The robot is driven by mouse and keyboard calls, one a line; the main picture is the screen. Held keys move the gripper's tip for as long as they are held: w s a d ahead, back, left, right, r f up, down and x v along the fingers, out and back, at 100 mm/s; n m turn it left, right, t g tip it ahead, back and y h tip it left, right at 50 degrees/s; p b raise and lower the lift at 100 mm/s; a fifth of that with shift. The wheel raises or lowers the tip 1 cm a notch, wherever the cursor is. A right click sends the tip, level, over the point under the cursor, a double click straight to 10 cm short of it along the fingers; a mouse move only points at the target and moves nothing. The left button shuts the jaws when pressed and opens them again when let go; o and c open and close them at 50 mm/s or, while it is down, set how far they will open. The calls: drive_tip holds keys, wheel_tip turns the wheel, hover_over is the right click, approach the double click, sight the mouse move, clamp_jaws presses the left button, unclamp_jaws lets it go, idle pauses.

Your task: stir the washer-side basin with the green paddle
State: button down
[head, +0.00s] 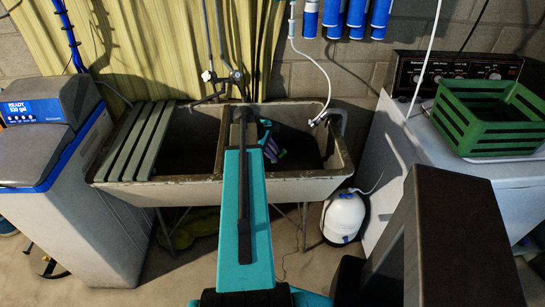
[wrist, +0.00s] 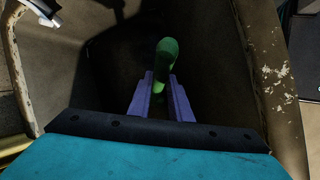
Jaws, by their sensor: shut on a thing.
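The double utility sink (head: 285,188) stands in the middle of the head view. Its right-hand basin (head: 305,140) is on the washer side. My gripper (head: 271,147) reaches down into that basin, small and partly hidden by my arm. In the wrist view, my gripper's purple fingers (wrist: 161,92) are shut on the green paddle (wrist: 166,58). A rounded green end sticks up beyond the fingers. The paddle's lower part is hidden, and I cannot tell whether it touches the basin floor. The basin's inside is dark, and its contents are unclear.
Slats (head: 140,140) cover part of the left basin. The faucet (head: 222,78) stands behind the divider, and a white hose (head: 318,118) hangs at the right rim. The washer (head: 430,140) carries a green crate (head: 490,118). A water softener (head: 55,150) stands left.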

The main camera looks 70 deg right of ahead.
drive_tip(key=shift+d, duration=0.15)
drive_tip(key=shift+w+d+p, duration=0.35)
drive_tip(key=shift+w+d, duration=0.85)
drive_tip(key=w, duration=0.3)
drive_tip(key=shift+w, duration=0.2)
idle(0.4)
drive_tip(key=shift+w+a+p, duration=0.45)
drive_tip(key=shift+w+a, duration=0.75)
drive_tip(key=shift+w, duration=0.05)
